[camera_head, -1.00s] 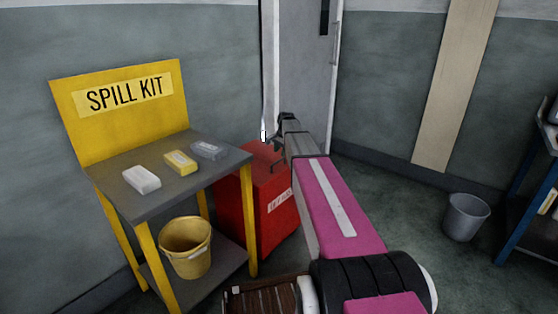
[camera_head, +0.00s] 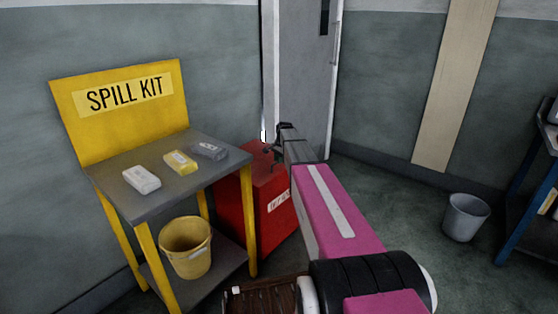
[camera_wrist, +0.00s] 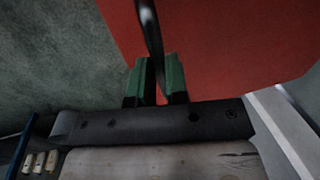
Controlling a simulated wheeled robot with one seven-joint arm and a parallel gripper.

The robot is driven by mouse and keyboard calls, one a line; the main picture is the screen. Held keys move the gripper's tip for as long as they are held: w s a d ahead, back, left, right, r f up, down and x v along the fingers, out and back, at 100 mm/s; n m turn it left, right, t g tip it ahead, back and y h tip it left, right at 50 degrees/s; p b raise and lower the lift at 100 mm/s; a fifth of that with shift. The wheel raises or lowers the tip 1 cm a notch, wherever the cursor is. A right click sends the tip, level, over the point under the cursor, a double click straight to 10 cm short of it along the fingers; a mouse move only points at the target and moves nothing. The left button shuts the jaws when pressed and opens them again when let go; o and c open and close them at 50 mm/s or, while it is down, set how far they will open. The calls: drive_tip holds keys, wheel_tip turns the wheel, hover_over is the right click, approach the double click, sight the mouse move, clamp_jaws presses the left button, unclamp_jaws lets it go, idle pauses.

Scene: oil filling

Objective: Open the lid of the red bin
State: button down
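The red bin (camera_head: 262,205) stands on the floor right of the spill kit stand in the head view, with a white label on its front. Its lid (camera_head: 262,163) appears closed, and my arm hides its right side. In the wrist view, a red surface of the bin (camera_wrist: 225,45) fills the upper right. A dark curved handle (camera_wrist: 150,30) runs down between the green fingers of my gripper (camera_wrist: 158,75). The fingers are close together and appear shut on the handle. In the head view, my gripper is at the lid's top, mostly hidden by my arm.
The yellow spill kit stand (camera_head: 120,205) is close on the left, with small packs on top and a yellow bucket (camera_head: 187,250) below. A door (camera_head: 297,80) is behind the bin. A grey bucket (camera_head: 466,217) stands right, with clear floor before it.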

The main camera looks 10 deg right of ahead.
drive_tip(key=w+a+r, duration=0.2)
drive_tip(key=w+r, duration=0.1)
drive_tip(key=r, duration=0.3)
drive_tip(key=w+a+r+g+h, duration=0.1)
drive_tip(key=w+a+r, duration=0.15)
drive_tip(key=r, duration=0.45)
drive_tip(key=w+a+r, duration=0.2)
drive_tip(key=w+r, duration=0.1)
drive_tip(key=r, duration=0.3)
drive_tip(key=w+a+r+g+h, duration=0.1)
drive_tip(key=w+a+r, duration=0.3)
drive_tip(key=w+a, duration=0.2)
drive_tip(key=w+a+r+g+h, duration=0.1)
drive_tip(key=w+a+r, duration=0.4)
drive_tip(key=w, duration=0.4)
drive_tip(key=shift+a+g, duration=0.4)
drive_tip(key=shift+a, duration=0.15)
drive_tip(key=shift+s, duration=0.1)
drive_tip(key=c, duration=1.1)
unclamp_jaws()
drive_tip(key=shift+r, duration=0.2)
